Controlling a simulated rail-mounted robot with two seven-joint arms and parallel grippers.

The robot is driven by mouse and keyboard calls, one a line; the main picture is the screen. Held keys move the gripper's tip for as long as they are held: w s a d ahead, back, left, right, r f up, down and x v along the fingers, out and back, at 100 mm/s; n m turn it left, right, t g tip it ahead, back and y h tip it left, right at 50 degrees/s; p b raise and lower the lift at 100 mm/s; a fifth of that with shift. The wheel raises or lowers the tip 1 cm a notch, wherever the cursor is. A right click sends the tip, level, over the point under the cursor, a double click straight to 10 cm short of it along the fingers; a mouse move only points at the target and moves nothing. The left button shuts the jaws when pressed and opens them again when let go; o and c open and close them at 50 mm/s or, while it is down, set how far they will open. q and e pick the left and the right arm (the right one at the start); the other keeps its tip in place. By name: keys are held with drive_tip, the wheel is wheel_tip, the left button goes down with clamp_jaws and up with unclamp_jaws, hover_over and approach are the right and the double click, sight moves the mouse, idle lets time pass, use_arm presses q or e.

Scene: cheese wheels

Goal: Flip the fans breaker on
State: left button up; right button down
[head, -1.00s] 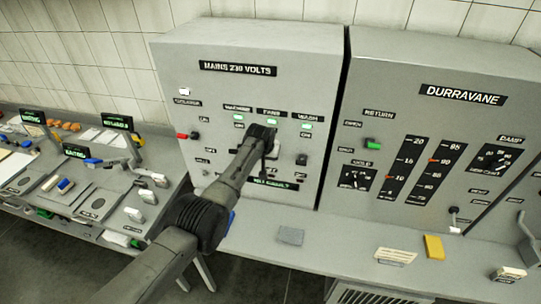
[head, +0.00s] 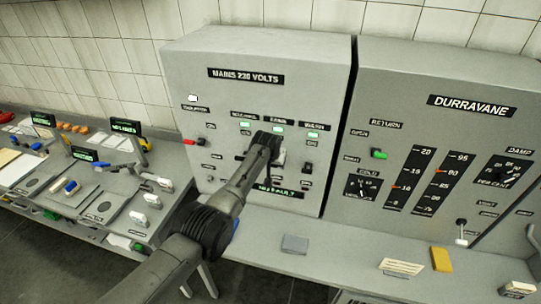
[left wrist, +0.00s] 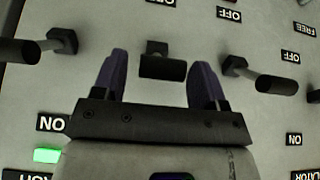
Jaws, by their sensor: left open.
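The grey mains panel (head: 215,105) carries a row of breakers with labels and green lamps above them. In the head view my left gripper (head: 268,142) is at the middle, fans breaker and hides most of it. In the left wrist view, which is upside down to the panel, my open left gripper (left wrist: 158,80) has one finger on each side of a short black breaker handle (left wrist: 162,66). Gaps show between handle and fingers. The handle's exact on or off position is hard to tell. The fans lamp (head: 278,128) appears green. My right gripper is out of view.
Neighbouring breaker handles stand close by on the left (left wrist: 20,50) and right (left wrist: 275,84) in the wrist view. The Durravane panel (head: 410,75) is to the right. A shelf below holds a grey block (head: 295,244) and a yellow block (head: 441,259).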

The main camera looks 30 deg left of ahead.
use_arm(q)
drive_tip(key=shift+p+v, duration=0.4)
drive_tip(key=shift+v, duration=0.4)
drive_tip(key=b+v, duration=0.1)
drive_tip(key=v, duration=1)
drive_tip(key=shift+s+r, duration=0.25)
drive_tip(key=shift+r, duration=0.1)
